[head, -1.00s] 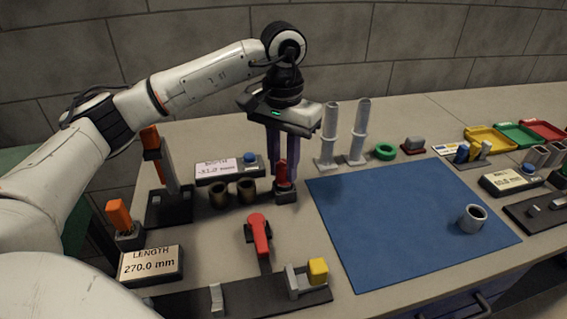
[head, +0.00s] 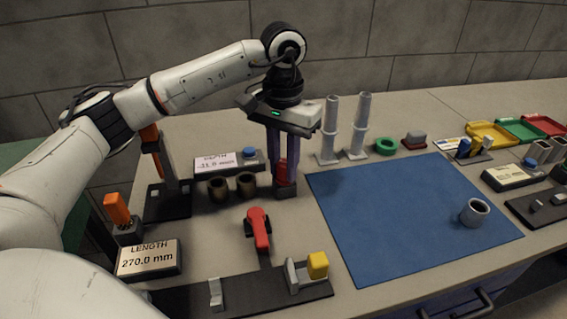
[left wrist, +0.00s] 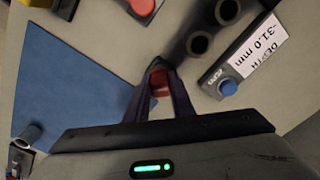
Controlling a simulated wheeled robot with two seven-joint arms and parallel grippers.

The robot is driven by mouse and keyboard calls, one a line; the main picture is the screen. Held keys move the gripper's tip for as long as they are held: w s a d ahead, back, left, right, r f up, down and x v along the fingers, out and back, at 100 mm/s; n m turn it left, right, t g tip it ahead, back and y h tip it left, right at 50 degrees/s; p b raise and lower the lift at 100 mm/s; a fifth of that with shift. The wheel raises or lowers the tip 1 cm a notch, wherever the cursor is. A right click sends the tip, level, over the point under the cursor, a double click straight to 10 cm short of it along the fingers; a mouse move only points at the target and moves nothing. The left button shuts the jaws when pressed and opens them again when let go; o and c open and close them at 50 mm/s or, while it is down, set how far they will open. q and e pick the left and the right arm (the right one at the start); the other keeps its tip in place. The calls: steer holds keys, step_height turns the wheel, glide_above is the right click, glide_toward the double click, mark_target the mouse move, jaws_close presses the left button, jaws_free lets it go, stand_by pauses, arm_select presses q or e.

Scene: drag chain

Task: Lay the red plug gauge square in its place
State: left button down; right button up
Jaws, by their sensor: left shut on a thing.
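The red plug gauge (head: 282,173) stands in a small dark block (head: 286,192) left of the blue mat. My left gripper (head: 283,168) is above it with its fingers pointing down, shut on the gauge. In the left wrist view the red gauge (left wrist: 160,82) shows between the two fingertips (left wrist: 160,85). The fingers hide part of it. Whether its lower end is seated in or clear of the block cannot be told. My right gripper is not in view.
Two dark cups (head: 218,188) and the depth readout (head: 215,161) stand just left of the gripper. A red-handled tool (head: 260,228) lies in front.

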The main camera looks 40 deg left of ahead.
arm_select(q)
steer(key=c, duration=1.5)
jaws_free()
steer(key=shift+o, duration=0.2)
step_height(320, 180, up, 10)
steer(key=shift+r+p, duration=0.2)
steer(key=shift+p, duration=0.1)
steer(key=shift+s+f, duration=0.1)
